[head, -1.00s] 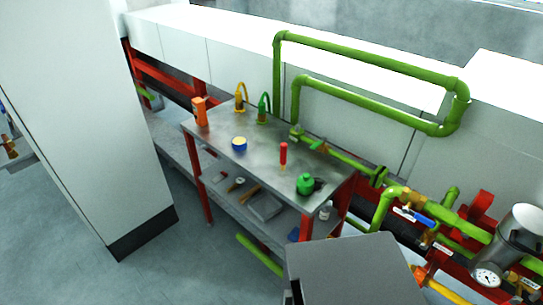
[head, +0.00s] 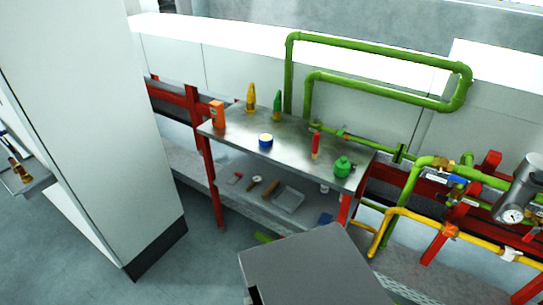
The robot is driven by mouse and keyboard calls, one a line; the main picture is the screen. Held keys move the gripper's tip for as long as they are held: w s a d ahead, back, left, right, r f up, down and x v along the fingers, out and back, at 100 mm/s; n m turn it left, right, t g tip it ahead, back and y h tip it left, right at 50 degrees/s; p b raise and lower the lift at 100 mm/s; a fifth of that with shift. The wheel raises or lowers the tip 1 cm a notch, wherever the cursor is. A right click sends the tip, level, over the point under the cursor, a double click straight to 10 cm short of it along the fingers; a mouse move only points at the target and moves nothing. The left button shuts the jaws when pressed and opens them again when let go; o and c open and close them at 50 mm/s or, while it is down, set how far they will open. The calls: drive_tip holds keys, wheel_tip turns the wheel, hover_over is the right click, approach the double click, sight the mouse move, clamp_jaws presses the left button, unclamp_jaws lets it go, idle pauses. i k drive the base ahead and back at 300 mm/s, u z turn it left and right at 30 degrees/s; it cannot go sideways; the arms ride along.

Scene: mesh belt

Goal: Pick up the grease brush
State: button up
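I cannot tell for certain which item is the grease brush. A red-handled tool with a pale tip (head: 315,145) stands upright near the front edge of the metal table top (head: 235,138). A tool with a wooden-coloured handle (head: 270,188) lies on the table's lower shelf, beside a grey tray. Another tool with a brownish handle (head: 20,170) shows at the far left edge. My gripper is not in view.
A tall white cabinet (head: 90,130) stands left. Green and yellow pipes run right.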

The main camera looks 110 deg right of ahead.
sight(317, 137)
drive_tip(key=i, duration=1.7)
drive_tip(key=z, duration=4.15)
drive_tip(key=i, duration=1.7)
